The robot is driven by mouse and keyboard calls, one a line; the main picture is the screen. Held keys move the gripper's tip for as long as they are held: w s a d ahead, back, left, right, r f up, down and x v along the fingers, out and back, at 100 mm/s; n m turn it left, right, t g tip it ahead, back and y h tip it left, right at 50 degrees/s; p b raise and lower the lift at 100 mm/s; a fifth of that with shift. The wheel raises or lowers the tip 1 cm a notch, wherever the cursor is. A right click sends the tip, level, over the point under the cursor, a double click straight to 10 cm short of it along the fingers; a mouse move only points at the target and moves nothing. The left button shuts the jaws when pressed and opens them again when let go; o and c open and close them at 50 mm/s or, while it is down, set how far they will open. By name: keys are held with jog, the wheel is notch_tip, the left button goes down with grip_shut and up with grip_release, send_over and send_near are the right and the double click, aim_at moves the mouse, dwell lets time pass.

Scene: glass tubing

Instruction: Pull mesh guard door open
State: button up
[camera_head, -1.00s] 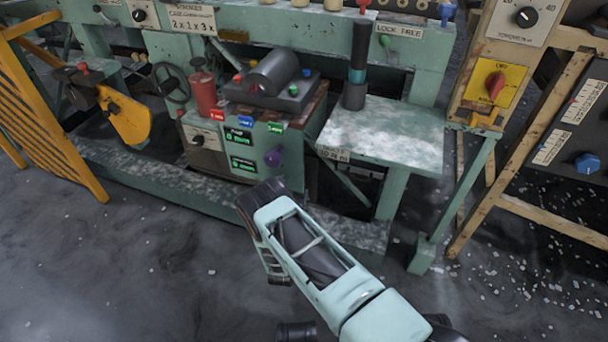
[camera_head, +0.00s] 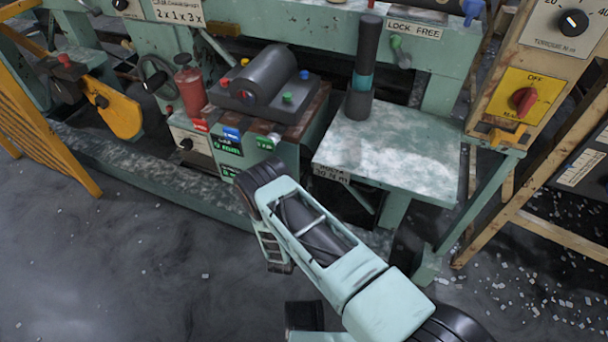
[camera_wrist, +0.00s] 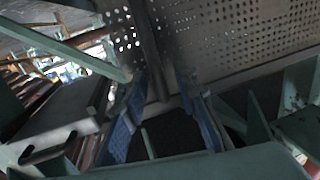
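A grey perforated mesh panel (camera_wrist: 235,35), which looks like the mesh guard door, fills the upper right of the wrist view. A dark upright bar (camera_wrist: 148,50) runs along its left part, ahead of my fingers. I cannot tell whether this bar is a handle or a frame edge. My gripper (camera_wrist: 160,98) has its two blue-padded fingers apart, with a dark gap between them. The bar lines up with this gap, but contact cannot be seen. In the head view my arm reaches down towards the machine front; the fingertips and the mesh panel cannot be made out there.
A green bench top (camera_head: 395,145) with a dark cylinder (camera_head: 362,75) stands right of my arm. A control box (camera_head: 235,150) is ahead. A yellow slatted guard (camera_head: 45,130) stands far left. Grey floor (camera_head: 130,270) is open at lower left.

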jog(key=shift+w, duration=0.35)
jog(key=shift+c, duration=0.4)
grip_shut()
